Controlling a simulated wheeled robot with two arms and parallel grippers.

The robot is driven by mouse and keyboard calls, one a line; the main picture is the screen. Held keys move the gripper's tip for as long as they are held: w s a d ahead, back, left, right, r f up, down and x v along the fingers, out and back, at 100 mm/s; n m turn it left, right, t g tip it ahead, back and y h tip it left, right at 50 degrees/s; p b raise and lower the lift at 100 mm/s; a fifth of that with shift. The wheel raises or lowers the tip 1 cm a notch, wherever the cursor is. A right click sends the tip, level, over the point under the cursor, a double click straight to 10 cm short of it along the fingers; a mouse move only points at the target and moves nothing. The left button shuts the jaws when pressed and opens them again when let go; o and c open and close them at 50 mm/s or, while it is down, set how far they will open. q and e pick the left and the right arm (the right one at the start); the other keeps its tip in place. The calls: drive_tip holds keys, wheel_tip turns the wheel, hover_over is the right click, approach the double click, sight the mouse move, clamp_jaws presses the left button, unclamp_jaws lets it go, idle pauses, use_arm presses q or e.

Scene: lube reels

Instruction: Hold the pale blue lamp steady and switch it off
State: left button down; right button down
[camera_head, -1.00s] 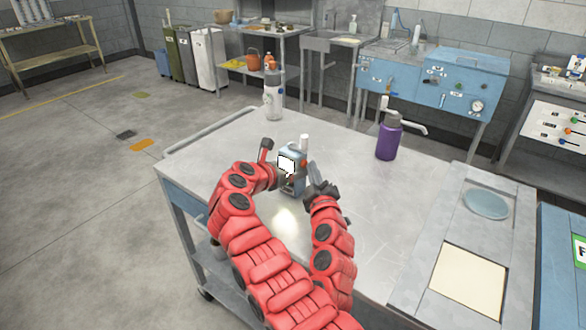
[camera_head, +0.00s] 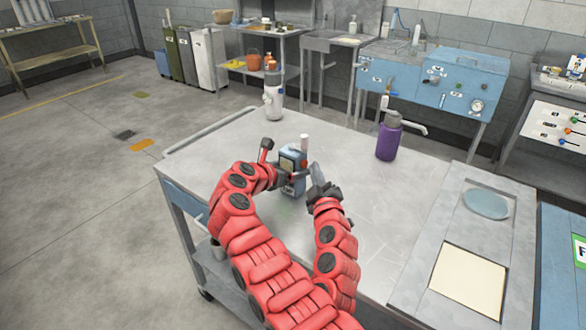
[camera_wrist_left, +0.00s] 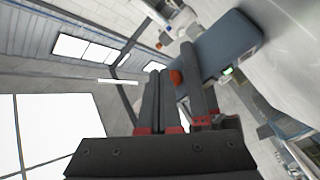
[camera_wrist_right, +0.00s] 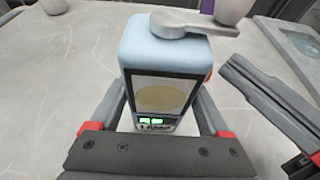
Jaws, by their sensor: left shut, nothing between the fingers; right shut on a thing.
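The pale blue lamp (camera_head: 299,187) stands upright on the metal table. In the right wrist view the lamp (camera_wrist_right: 165,58) shows an unlit yellowish round face in a dark frame, with small green lights below. My right gripper (camera_head: 283,178) is shut on the lamp, one finger along each side in the right wrist view (camera_wrist_right: 160,115). My left gripper (camera_head: 315,170), arms crossed, is to the picture's right of the lamp, shut and empty. Its fingertips (camera_wrist_left: 172,75) are close to the orange-red knob (camera_wrist_left: 177,77) on the lamp's side; touching or not I cannot tell.
A round blue-grey plate (camera_head: 486,203) and a cream panel (camera_head: 467,281) are at the right. The table (camera_head: 220,150) is clear at the left.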

use_arm(q)
drive_tip(key=shift+d, duration=0.1)
drive_tip(key=s+d, duration=0.2)
drive_tip(key=d, duration=0.1)
drive_tip(key=s+d, duration=0.1)
drive_tip(key=shift+s+d, duration=0.25)
drive_tip(key=shift+d, duration=0.1)
use_arm(e)
unclamp_jaws()
